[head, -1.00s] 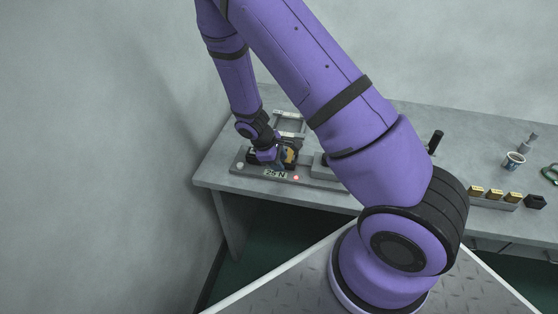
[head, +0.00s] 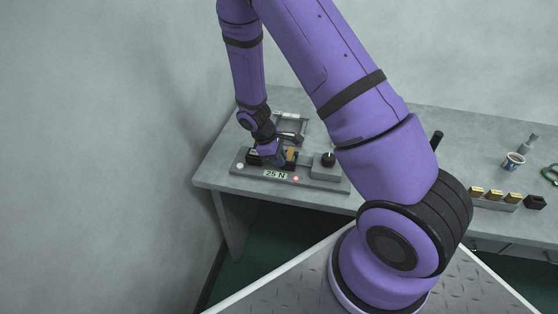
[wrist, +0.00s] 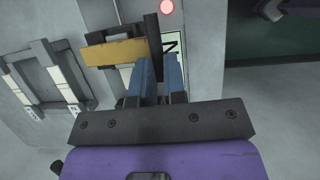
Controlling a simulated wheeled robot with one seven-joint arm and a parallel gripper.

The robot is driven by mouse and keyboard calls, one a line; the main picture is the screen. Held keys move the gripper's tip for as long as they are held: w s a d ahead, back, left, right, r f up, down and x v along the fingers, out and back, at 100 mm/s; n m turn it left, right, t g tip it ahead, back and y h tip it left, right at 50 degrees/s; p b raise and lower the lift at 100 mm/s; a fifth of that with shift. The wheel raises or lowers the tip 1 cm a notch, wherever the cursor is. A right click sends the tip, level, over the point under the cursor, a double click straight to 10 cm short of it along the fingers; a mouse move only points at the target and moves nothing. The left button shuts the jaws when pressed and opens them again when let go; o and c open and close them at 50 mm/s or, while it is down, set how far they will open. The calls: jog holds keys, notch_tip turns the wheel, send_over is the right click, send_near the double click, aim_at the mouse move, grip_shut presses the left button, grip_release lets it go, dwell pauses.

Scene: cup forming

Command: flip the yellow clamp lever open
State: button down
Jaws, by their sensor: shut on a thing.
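My gripper (wrist: 159,64) has its two blue fingers closed around a dark upright bar (wrist: 153,32) in the wrist view. The yellow clamp lever (wrist: 112,52) shows as a flat mustard-yellow piece just left of the fingers, meeting that dark bar. How the two are joined is partly hidden. In the head view my gripper (head: 268,152) is low over the left part of a grey fixture (head: 325,176), with the yellow piece (head: 291,154) at its right side. The fingertips are hidden there.
The fixture carries a "25 N" display (head: 275,174), a red light (head: 297,179) and a black knob (head: 328,158). A grey frame (head: 291,122) lies behind it. A cup (head: 514,161) and a rack of gold-topped blocks (head: 495,199) stand farther right.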

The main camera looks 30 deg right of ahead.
jog(key=shift+w+d+r+g+y, duration=0.25)
jog(key=shift+r+g+y, duration=0.2)
jog(key=shift+r, duration=0.1)
jog(key=shift+w+d+r+g+y, duration=0.2)
jog(key=shift+r+g+y, duration=0.25)
jog(key=shift+r, duration=0.05)
jog(key=shift+w+d+r+n+g+y, duration=0.25)
jog(key=shift+w+d+r+g+y, duration=0.05)
jog(key=shift+r+g+y, duration=0.15)
jog(key=shift+w+d+r+n+g+y, duration=0.25)
jog(key=shift+d+r+g+y, duration=0.05)
jog(key=shift+r+g+y, duration=0.15)
jog(key=shift+w+d+r+n+g+y, duration=0.3)
jog(key=shift+w+d+r+g+y, duration=0.4)
jog(key=shift+g, duration=0.3)
jog(key=w+d+g+y, duration=0.2)
jog(key=w+d, duration=0.3)
jog(key=shift+w+d+n, duration=0.25)
jog(key=shift+d+n, duration=0.1)
jog(key=shift+n, duration=0.05)
jog(key=shift+w+d, duration=0.1)
jog(key=shift+d, duration=0.15)
